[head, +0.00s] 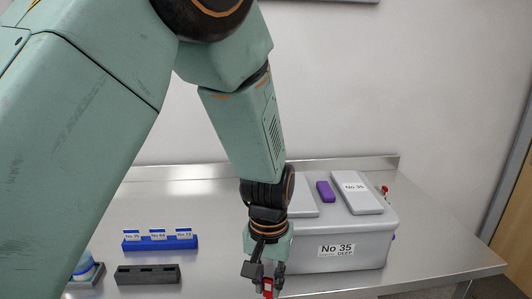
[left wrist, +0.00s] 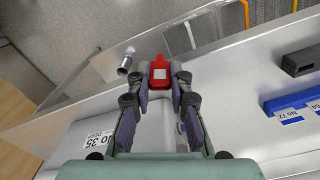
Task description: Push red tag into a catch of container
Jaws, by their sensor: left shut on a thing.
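My left gripper (head: 266,283) is shut on a red tag (head: 268,289) at the front left of the container. In the left wrist view the red tag (left wrist: 160,73) sits between the fingertips (left wrist: 160,82), with a pale square on its face. The container (head: 375,238) is a grey box labelled "No 35 DEEP". Its lid has two raised grey panels with a purple piece (head: 325,191) between them. A red piece (head: 385,191) and a purple piece (head: 393,237) show at its right side. The near-left catch is hidden behind my gripper. My right gripper is not in view.
The container stands on a steel table (head: 205,220) with a raised back edge. A blue rack (head: 160,244) with several white-and-blue labels and a dark slotted block (head: 148,274) stand at the left. A blue-and-white object (head: 87,270) is at the front left.

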